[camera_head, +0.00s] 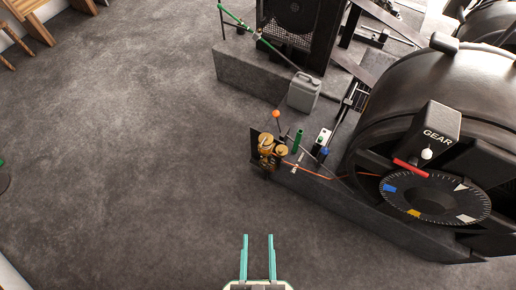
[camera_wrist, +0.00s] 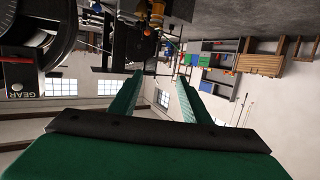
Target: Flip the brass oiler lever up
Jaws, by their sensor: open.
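The brass oiler (camera_head: 266,143) has rounded brass parts on a dark plate at the left front corner of the machine base, at the middle of the head view. Its lever is too small to make out, so I cannot tell its position. In the wrist view, brass pieces (camera_wrist: 157,12) show at the top edge, partly cut off and seen upside down. My gripper (camera_head: 258,238) is open and empty at the bottom middle of the head view, apart from the oiler and nearer to me. Its two green fingers (camera_wrist: 160,77) also show in the wrist view.
A large black dynamo (camera_head: 440,85) with a GEAR box (camera_head: 435,132) and a marked dial (camera_head: 434,197) fills the right. An orange-knobbed rod (camera_head: 276,115), green handle (camera_head: 298,141) and grey can (camera_head: 304,92) stand near the oiler. The floor (camera_head: 130,150) to the left is clear.

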